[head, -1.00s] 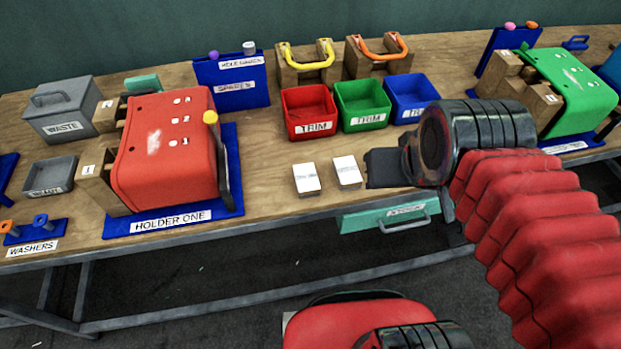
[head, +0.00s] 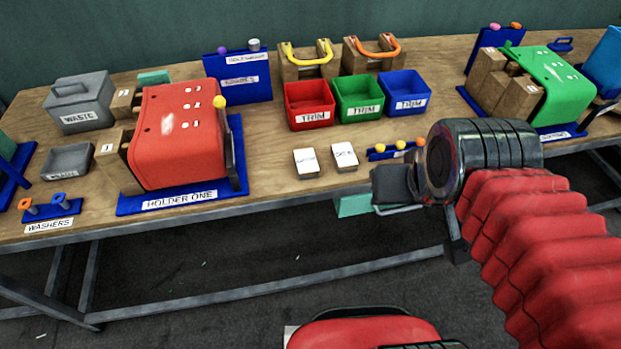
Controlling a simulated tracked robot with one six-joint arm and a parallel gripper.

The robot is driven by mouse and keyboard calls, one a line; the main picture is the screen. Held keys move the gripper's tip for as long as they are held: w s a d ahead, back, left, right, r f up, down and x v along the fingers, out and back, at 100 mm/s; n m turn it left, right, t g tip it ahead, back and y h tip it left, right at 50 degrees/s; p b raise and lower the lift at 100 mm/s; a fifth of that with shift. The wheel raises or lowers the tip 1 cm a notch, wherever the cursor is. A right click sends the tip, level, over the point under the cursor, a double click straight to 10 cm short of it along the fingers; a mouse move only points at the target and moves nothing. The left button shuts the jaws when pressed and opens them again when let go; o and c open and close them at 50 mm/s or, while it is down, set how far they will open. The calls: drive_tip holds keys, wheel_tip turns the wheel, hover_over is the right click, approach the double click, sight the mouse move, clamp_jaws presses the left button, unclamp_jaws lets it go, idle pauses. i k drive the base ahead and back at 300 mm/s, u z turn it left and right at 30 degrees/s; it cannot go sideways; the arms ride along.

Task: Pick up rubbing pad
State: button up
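My gripper (head: 388,186) is a dark shape just right of and nearer than the right block, in front of the table edge. It seems apart from both blocks.
Red (head: 310,104), green (head: 358,98) and blue (head: 404,92) trim bins stand behind the blocks. Red holder one (head: 180,135) is at left, a green press (head: 555,85) at right.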

sight(307, 166)
drive_tip(key=k, duration=1.25)
drive_tip(key=u, duration=0.85)
drive_tip(key=i, duration=1.65)
